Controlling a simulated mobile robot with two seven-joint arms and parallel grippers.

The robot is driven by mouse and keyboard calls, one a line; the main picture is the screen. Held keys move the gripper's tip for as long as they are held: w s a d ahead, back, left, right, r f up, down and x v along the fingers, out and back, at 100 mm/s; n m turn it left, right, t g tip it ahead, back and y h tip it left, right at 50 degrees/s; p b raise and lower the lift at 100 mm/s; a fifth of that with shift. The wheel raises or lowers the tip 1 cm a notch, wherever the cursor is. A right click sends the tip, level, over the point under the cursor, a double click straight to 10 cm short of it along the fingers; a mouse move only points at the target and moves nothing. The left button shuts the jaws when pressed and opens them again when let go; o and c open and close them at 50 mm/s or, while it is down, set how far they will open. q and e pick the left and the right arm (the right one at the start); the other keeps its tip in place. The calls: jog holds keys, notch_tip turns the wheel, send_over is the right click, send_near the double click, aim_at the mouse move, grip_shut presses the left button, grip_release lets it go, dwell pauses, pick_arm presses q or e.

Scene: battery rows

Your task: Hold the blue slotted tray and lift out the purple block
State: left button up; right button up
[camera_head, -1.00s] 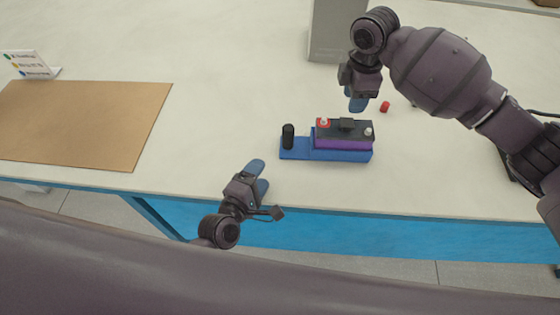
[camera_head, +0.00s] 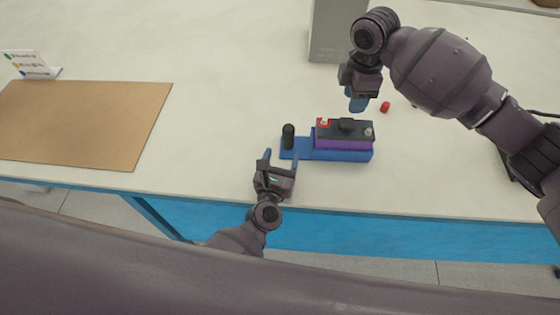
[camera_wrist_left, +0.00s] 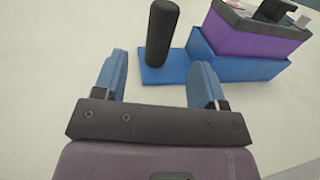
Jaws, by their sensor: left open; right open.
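The blue slotted tray (camera_head: 343,155) lies near the table's front edge. A black upright post (camera_head: 288,137) stands on its left end. The purple block (camera_head: 342,143), with a black top and a red-marked terminal, sits in the tray's right part. My left gripper (camera_head: 281,155) is open at the tray's left end. In the left wrist view its fingers (camera_wrist_left: 158,78) are spread in front of the post (camera_wrist_left: 162,35), which they do not grip. The purple block (camera_wrist_left: 255,42) shows beyond, to the right. My right gripper (camera_head: 357,101) is above the table behind the block, apart from it.
A small red cap (camera_head: 385,107) lies behind the block, to the right. A grey box (camera_head: 335,35) stands at the back. A brown mat (camera_head: 80,125) and a small sign (camera_head: 28,66) are on the left. The table between mat and tray is clear.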

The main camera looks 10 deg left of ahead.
aim_at(290, 131)
pick_arm(q)
jog(key=w, duration=0.9)
jog(key=shift+w+d, duration=0.3)
jog(key=shift+d, duration=0.1)
jog(key=c, duration=1.1)
jog(key=shift+c, duration=0.2)
